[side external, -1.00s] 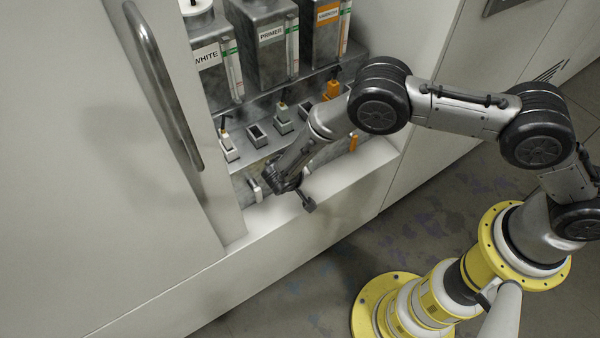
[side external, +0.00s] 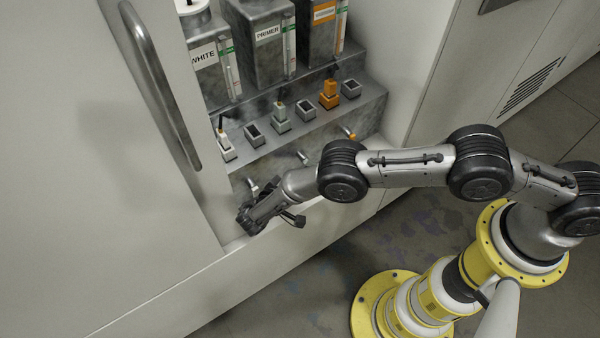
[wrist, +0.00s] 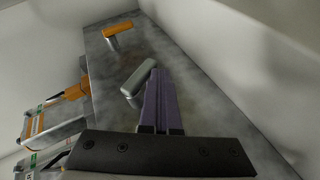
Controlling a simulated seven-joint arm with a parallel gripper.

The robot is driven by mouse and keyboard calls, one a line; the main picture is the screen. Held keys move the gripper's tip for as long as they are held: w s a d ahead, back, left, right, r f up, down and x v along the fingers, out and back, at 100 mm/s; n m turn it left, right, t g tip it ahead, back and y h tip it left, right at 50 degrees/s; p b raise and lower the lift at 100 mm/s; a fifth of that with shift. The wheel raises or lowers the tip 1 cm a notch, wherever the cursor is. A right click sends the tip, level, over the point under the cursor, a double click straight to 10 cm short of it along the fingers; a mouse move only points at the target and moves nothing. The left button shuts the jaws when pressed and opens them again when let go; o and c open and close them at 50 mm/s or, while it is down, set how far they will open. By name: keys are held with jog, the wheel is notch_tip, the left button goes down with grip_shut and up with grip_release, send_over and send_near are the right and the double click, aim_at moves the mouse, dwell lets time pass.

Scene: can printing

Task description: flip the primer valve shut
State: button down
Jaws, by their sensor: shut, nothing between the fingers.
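The primer valve is the grey-green handle (wrist: 138,78) on the grey front face in the wrist view. In the side view its small lever (side external: 303,157) sits on the lower step, below the tank marked PRIMER (side external: 268,35). My gripper (side external: 246,222) is shut and empty, low in the recess at the left, near the white valve's lever (side external: 252,186). In the wrist view the purple fingers (wrist: 161,100) lie together, their tips overlapping the picture of the grey-green handle. I cannot tell whether they touch it.
An orange valve handle (wrist: 118,28) stands farther along the same face. Several small sockets, some holding plugs, line the step above (side external: 305,113). The cabinet door (side external: 100,150) and its bar handle (side external: 160,85) are close on the left. The pale ledge (side external: 335,195) is clear to the right.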

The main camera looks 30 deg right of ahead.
jog(key=shift+d+f+n+h, duration=0.1)
jog(key=shift+d+n+h, duration=0.2)
jog(key=shift+h, duration=0.6)
jog(key=shift+d+f, duration=0.15)
jog(key=shift+d, duration=0.7)
jog(key=shift+a, duration=0.1)
dwell(0.4)
jog(key=v, duration=1.3)
jog(key=shift+s+a, duration=0.25)
jog(key=shift+s, duration=0.05)
